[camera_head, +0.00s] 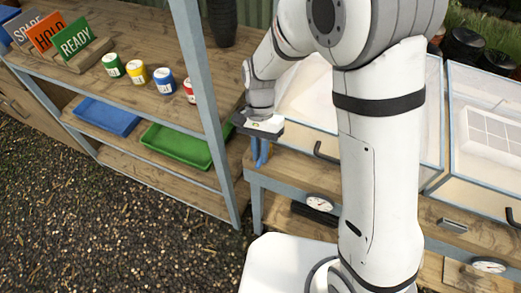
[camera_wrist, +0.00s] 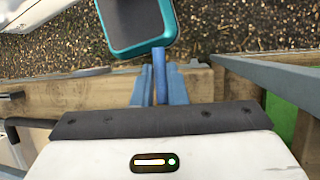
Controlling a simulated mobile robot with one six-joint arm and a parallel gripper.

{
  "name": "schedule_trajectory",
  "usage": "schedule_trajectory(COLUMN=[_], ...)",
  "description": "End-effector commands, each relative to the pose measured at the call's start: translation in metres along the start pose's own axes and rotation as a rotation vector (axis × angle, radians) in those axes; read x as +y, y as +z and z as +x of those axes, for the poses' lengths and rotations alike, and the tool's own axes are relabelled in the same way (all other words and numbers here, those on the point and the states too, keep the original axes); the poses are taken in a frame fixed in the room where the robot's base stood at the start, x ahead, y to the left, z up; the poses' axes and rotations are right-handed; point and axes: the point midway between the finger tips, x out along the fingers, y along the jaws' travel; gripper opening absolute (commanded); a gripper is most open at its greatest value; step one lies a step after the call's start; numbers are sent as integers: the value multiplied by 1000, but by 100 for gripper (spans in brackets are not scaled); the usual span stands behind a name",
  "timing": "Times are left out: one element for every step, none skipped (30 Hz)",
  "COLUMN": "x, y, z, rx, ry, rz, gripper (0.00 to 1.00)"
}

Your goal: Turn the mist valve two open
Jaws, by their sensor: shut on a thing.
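My gripper (camera_head: 260,163) points down at the left front corner of the bench, beside the shelf post. In the wrist view my gripper (camera_wrist: 161,85) has its blue fingers closed around a narrow blue bar (camera_wrist: 163,80). The bar runs out past the fingertips toward a teal-rimmed dark panel (camera_wrist: 137,22). I cannot tell whether the bar is the handle of mist valve two or whether it joins the panel. No valve label is readable, and the bar's lower part is hidden.
A glass-lidded frame (camera_head: 300,108) with a black handle stands right of my gripper. A round gauge (camera_head: 320,203) and a second gauge (camera_head: 489,265) sit along the bench front. A shelf post (camera_head: 207,105) is close on the left. A green tray (camera_head: 178,146) lies behind it. Gravel lies in front.

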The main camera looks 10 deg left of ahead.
Motion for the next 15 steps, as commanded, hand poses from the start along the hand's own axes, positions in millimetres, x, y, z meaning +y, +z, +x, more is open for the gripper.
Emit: schedule_trajectory(x=[-1, -1, -1, -1, -1, -1, -1, -1, -1, -1, -1, -1, 0, 0, 0], y=[0, 0, 0, 0, 0, 0, 0, 0, 0, 0, 0, 0, 0, 0, 0], z=[-2, -2, -2, -2, -2, -2, -2, -1, -1, -1, -1, -1, -1, -1, -1], rx=[3, 3, 2, 2, 2, 2, 2, 2, 1, 1, 1, 1, 1, 1, 1], ry=[-5, -5, -5, -5, -5, -4, -4, -4, -3, -3, -2, -2, -2, -2, -2], rz=[0, 0, 0, 0, 0, 0, 0, 0, 0, 0, 0, 0, 0, 0, 0], gripper=[0, 0, 0, 15, 17, 20, 23, 25, 29, 31, 34, 34, 34, 34, 34])
